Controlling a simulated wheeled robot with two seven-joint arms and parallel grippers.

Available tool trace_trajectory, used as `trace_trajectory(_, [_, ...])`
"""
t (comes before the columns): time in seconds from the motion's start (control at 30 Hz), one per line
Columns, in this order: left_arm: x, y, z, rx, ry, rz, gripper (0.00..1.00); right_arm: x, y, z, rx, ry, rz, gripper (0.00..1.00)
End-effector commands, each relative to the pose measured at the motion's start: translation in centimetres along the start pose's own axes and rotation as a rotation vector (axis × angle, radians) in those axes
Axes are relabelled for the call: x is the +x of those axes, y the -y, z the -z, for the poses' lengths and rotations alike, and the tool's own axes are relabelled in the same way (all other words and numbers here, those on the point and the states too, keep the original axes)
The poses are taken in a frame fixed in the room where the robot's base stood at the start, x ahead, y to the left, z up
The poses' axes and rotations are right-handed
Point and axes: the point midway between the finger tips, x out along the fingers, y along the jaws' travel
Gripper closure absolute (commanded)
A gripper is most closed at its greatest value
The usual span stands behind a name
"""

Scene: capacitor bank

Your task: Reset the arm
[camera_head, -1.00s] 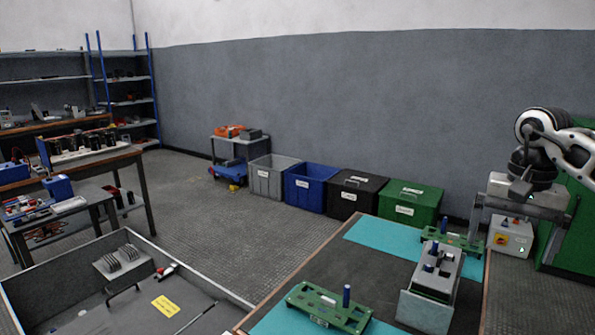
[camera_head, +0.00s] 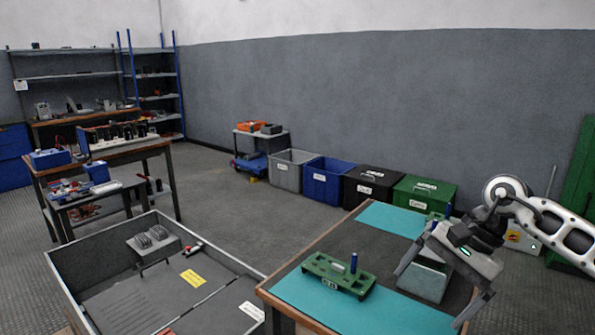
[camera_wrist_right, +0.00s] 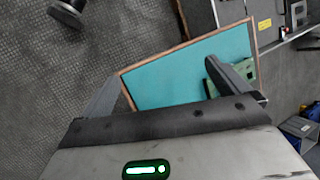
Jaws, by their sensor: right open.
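My right gripper (camera_head: 432,298) hangs over the right side of the workbench, with its two fingers spread wide and nothing between them. In the right wrist view the open fingers (camera_wrist_right: 160,95) frame the bench's teal mat (camera_wrist_right: 185,68). In the head view the right arm comes in from the right edge and hides part of a grey box (camera_head: 424,279) on the bench. My left gripper does not show in either view.
A large grey tray (camera_head: 110,300) is at lower left. Bins, including a blue one (camera_head: 327,182), line the wall. Open floor lies between.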

Motion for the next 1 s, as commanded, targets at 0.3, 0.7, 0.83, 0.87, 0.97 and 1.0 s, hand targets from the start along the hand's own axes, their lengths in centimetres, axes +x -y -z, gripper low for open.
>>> trace_trajectory(0.3, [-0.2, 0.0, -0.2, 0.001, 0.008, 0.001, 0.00, 10.3, 7.2, -16.6, 0.735, 0.891, 0.357, 0.00])
trace_trajectory(0.7, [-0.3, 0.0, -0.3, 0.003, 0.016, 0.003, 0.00, 13.8, 1.9, -12.9, -2.115, -1.872, -0.096, 0.00])
trace_trajectory(0.83, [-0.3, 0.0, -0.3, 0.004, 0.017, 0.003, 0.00, 18.3, -5.4, -11.5, -1.650, -1.402, 0.060, 0.00])
trace_trajectory(0.87, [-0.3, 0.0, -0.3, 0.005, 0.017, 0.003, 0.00, 19.1, -6.8, -11.6, -1.562, -1.324, 0.082, 0.00])
trace_trajectory(0.97, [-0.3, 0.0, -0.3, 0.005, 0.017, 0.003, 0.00, 21.4, -10.8, -12.2, -1.336, -1.123, 0.121, 0.00])
trace_trajectory(1.0, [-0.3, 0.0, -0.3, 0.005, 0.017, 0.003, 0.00, 22.0, -12.0, -12.6, -1.271, -1.068, 0.129, 0.00])
